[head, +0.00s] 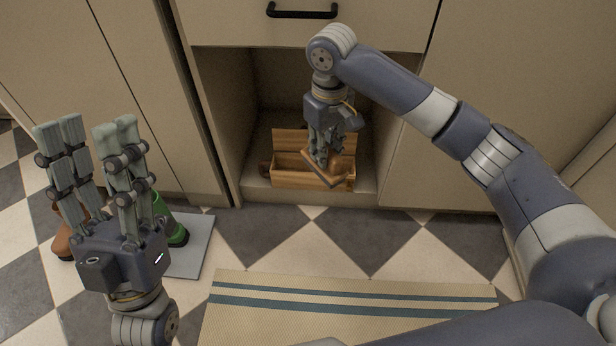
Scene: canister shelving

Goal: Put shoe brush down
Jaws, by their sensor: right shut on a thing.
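The shoe brush (325,169) is a flat brown wooden piece, seen tilted under my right gripper. My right gripper (323,155) points down and is shut on the brush, over a wooden box (290,180) in the open cupboard niche. The brush overlaps the box's front wall in the picture; I cannot tell whether it touches the box. The box's lid (290,141) stands up at the back. My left gripper (92,135) is open and empty at the left, fingers pointing up, far from the box.
The niche floor (253,187) has narrow free strips beside the box. A drawer with a black handle (302,13) is above. A grey mat (197,255) with a green boot (172,222) and a brown shoe (66,241) lies at left. A striped rug (350,310) covers the floor in front.

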